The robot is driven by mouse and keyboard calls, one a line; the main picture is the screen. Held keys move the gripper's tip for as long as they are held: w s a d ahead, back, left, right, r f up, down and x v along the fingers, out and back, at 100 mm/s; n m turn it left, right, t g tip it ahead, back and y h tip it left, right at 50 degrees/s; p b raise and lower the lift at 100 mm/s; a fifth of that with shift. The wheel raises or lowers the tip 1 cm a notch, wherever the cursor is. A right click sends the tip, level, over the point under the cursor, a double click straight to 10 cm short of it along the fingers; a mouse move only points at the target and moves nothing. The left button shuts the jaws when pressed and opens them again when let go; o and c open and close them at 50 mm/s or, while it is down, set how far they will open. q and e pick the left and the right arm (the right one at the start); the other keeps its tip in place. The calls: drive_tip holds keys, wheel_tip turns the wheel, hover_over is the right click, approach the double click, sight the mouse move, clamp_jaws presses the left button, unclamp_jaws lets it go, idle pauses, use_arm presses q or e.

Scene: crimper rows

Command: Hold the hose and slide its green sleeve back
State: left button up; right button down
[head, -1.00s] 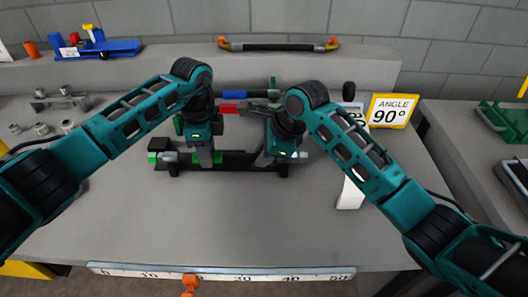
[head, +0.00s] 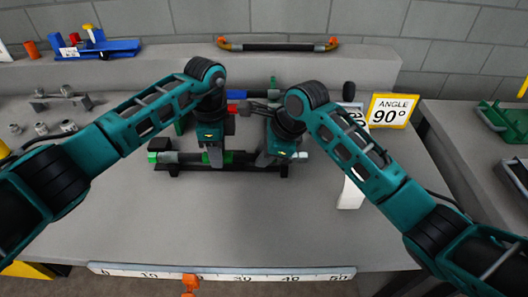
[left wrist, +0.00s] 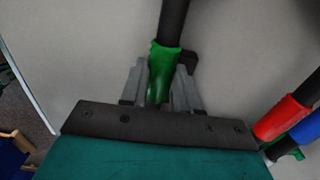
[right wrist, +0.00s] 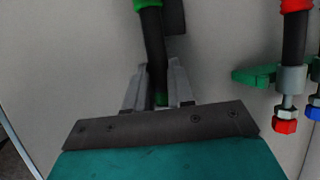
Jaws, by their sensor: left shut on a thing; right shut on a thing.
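The black hose (head: 187,157) lies crosswise low over the bench, on or just above a dark holder, in the head view. Its green sleeve (left wrist: 164,62) is between the fingers of my left gripper (left wrist: 160,95), which is shut on it; part of the sleeve shows beside that gripper in the head view (head: 235,157). My right gripper (right wrist: 157,92) is shut on the bare hose (right wrist: 153,45), to the right of the sleeve. The sleeve's edge (right wrist: 146,4) shows at the top of the right wrist view. The finger contacts are partly hidden.
Behind are hoses with a red sleeve (right wrist: 296,5) and a blue one (left wrist: 306,128), close by my grippers. A yellow sign reading 90° (head: 393,111) stands at the right. A ruler (head: 225,272) runs along the front edge.

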use_arm(q)
drive_tip(key=o, duration=1)
drive_tip(key=shift+d, duration=0.1)
drive_tip(key=shift+o, duration=0.2)
wheel_tip(320, 180, up, 12)
drive_tip(key=shift+w, duration=0.25)
use_arm(e)
drive_tip(key=c, duration=0.9)
unclamp_jaws()
